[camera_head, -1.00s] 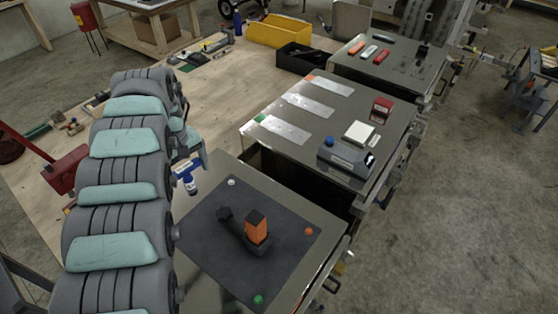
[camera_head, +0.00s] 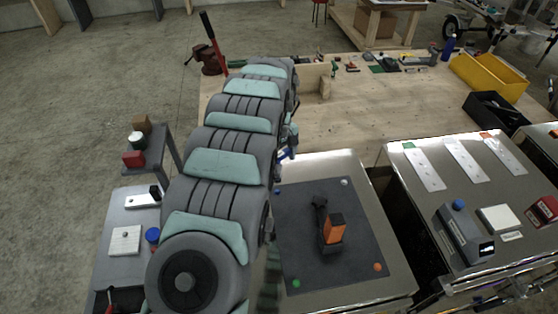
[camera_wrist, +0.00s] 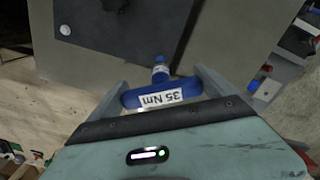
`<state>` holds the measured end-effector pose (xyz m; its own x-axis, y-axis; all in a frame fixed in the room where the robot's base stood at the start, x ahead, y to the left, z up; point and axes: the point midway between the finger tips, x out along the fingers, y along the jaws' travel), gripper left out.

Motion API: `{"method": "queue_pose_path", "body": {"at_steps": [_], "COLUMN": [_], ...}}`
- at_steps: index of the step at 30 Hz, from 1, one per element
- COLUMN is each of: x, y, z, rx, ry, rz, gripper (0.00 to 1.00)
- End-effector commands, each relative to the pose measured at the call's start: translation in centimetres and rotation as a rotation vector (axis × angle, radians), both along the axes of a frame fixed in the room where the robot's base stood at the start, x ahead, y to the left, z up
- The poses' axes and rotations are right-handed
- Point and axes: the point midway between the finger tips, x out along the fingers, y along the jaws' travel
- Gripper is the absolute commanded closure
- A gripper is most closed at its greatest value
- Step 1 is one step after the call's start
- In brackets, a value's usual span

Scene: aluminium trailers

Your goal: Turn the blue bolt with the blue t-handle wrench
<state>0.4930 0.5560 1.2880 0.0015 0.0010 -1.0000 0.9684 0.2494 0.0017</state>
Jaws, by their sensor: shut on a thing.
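My gripper (camera_wrist: 172,92) is shut on the blue t-handle wrench (camera_wrist: 130,98), gripping its crossbar, which bears a "35 Nm" label. The wrench's short shaft points away from the gripper, with its tip near the edge of the dark mat in the wrist view. In the head view a bit of blue, seemingly the wrench (camera_head: 286,155), shows beside my arm, which hides most of the gripper. The blue bolt (camera_head: 278,191) seems to be a small blue spot at the mat's far left corner. I cannot tell whether the wrench tip touches it.
The dark mat (camera_head: 350,255) lies on a metal-topped cart, with white (camera_head: 344,182), green (camera_head: 296,283) and orange (camera_head: 377,267) bolts at its other corners. A black-and-orange block (camera_head: 333,230) stands mid-mat. Another cart (camera_head: 400,165) stands right; a grey side table (camera_head: 108,215) stands left.

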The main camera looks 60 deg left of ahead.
Motion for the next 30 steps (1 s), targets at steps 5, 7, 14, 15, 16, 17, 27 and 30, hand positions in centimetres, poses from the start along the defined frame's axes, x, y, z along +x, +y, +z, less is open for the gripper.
{"method": "queue_pose_path", "body": {"at_steps": [5, 7, 14, 15, 16, 17, 27, 30], "x": [0.0, 0.0, 0.0, 0.0, 0.0, 0.0, 0.0, 0.0], "y": [0.0, 0.0, 0.0, 0.0, 0.0, 0.0, 0.0, 0.0], "z": [-1.1, -1.6, -2.9, -3.2, -3.4, -3.5, -5.5, -6.1], "rx": [0.0, 0.0, 0.0, 0.0, 0.0, 0.0, 0.0, 0.0], "ry": [0.0, 0.0, 0.001, 0.0, 0.0, 0.0, 0.001, 0.0], "rz": [0.0, -0.001, -0.001, -0.001, 0.0, 0.0, -0.002, -0.002], "gripper": [0.78, 0.78, 0.78, 0.78, 0.78, 0.78, 0.78, 0.78]}}
